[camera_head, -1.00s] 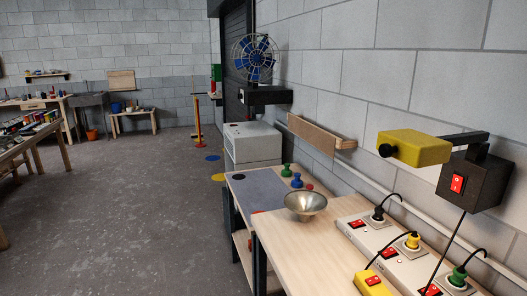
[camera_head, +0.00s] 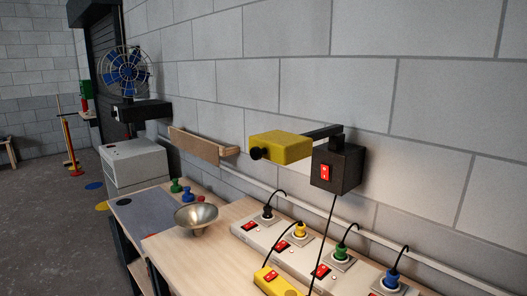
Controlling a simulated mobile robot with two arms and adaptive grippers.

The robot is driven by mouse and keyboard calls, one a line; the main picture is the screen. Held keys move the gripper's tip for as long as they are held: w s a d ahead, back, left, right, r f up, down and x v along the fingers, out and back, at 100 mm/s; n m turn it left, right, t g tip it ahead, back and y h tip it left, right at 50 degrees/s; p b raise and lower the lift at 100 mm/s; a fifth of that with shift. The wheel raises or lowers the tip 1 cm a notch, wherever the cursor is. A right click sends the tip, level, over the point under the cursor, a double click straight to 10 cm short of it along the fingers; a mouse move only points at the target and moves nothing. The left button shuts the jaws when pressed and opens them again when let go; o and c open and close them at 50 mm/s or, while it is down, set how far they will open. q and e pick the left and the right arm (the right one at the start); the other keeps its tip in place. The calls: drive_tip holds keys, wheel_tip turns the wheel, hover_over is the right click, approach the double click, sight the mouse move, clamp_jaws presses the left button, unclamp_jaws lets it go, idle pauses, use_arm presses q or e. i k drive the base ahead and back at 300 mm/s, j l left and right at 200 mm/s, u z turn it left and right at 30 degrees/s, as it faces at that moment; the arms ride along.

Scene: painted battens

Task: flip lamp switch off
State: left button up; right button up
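A wall lamp with a yellow box-shaped head (camera_head: 281,147) sticks out on a dark arm from a black box (camera_head: 337,168) on the wall. A red rocker switch (camera_head: 325,172) sits on the front face of the black box. I cannot tell which way the rocker is tipped. A black cord hangs from the box down to the bench. Neither of my grippers is in view.
Below the lamp, a wooden bench (camera_head: 165,250) carries a power strip (camera_head: 262,238) with several coloured plugs and red switches, a yellow switch box (camera_head: 277,281) and a metal bowl (camera_head: 196,217). A fan (camera_head: 125,72) stands further left. Open floor lies at far left.

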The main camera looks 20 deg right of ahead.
sight(325, 170)
drive_tip(key=z, duration=1.3)
